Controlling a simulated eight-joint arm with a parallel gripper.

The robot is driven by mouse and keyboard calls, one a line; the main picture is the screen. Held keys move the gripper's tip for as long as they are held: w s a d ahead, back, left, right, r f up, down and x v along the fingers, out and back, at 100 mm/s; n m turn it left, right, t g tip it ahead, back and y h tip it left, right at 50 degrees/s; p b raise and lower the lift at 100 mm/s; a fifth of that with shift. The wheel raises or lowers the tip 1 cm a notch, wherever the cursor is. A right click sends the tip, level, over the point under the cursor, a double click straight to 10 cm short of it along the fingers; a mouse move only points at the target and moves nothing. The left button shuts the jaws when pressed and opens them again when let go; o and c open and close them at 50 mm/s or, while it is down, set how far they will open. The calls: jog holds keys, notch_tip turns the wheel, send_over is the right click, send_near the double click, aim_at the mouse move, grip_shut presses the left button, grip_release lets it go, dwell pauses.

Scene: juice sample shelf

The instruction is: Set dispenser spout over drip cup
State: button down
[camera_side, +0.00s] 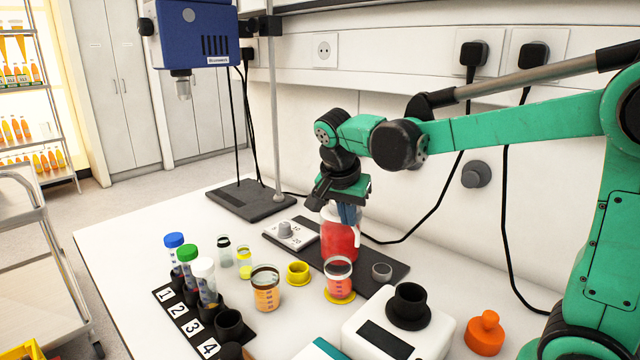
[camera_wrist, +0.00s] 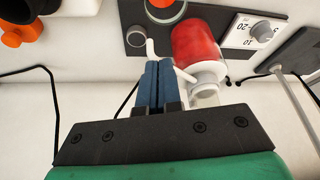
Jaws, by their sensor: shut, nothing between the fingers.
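The dispenser (camera_side: 340,240) is a clear jar of red liquid standing on a dark base plate; in the wrist view it shows as a red body with a whitish end (camera_wrist: 195,45). My gripper (camera_side: 347,214) is shut and empty at the dispenser's top. In the wrist view its blue fingers (camera_wrist: 157,70) are beside the white parts; contact is unclear.
A beaker of red liquid (camera_side: 338,277) on a yellow disc stands in front of the dispenser. A dial box (camera_side: 289,233) is left of it. A white device (camera_side: 395,330), an orange stopper (camera_side: 485,332) and a numbered tube rack (camera_side: 186,318) stand nearer the front.

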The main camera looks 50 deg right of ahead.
jog(key=shift+d, duration=0.2)
dwell(0.3)
jog(key=shift+s+d+n, duration=0.25)
jog(key=shift+n, duration=0.15)
jog(key=shift+s+d, duration=0.15)
jog(key=shift+d, duration=0.05)
jog(key=s+d+n+t, duration=0.1)
jog(key=s+d+n, duration=0.1)
jog(key=d, duration=0.3)
jog(key=shift+s+d+n+t+y, duration=0.3)
jog(key=shift+d+n+y, duration=0.1)
jog(key=shift+n, duration=0.4)
jog(key=shift+w+a, duration=0.1)
jog(key=shift+w, duration=0.05)
